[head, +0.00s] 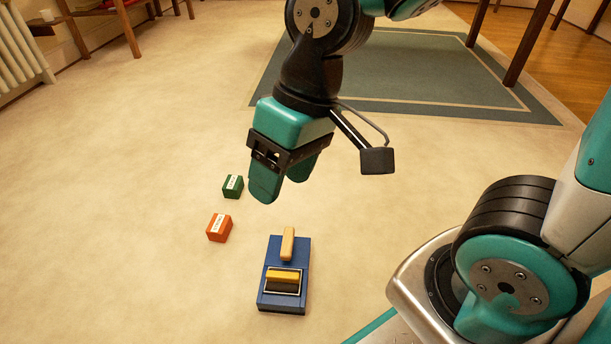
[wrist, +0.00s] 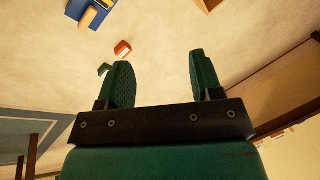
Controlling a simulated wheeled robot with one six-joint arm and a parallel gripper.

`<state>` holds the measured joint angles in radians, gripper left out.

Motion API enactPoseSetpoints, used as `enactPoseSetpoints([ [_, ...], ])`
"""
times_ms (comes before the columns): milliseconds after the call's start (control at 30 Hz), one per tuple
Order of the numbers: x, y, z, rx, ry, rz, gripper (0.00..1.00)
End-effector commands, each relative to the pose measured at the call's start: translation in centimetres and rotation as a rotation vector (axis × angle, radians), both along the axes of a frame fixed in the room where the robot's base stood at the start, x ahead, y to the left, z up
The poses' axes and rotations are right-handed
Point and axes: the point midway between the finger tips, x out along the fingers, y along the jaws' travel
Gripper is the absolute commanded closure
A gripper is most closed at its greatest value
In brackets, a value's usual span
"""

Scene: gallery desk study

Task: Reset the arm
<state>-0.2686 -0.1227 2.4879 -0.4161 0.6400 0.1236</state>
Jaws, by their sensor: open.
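My gripper (head: 282,182) hangs in the air above the floor, pointing down, and is open and empty. In the wrist view its two green fingers (wrist: 157,82) stand well apart with nothing between them. The rest of my arm reaches up out of the top of the head view.
A blue box (head: 266,300) with a yellow-topped piece (head: 283,276) and a tan bar (head: 288,244) sits on the floor below. An orange block (head: 219,228) and a green block (head: 233,187) lie to its left. A radiator (head: 20,50) stands far left; chairs and table legs stand behind.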

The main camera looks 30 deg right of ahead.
Motion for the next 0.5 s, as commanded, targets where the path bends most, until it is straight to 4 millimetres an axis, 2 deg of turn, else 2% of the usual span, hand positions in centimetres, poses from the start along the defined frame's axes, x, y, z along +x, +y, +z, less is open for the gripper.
enactPoseSetpoints([
  [33,-1.4,-0.1,0.9,0.009,-0.027,0.053,0.41],
  [100,-3.0,-0.2,1.7,0.016,-0.049,0.118,0.41],
  [200,-4.3,-0.5,2.3,0.021,-0.066,0.174,0.41],
  [500,-4.6,-0.5,2.4,0.022,-0.069,0.190,0.41],
])
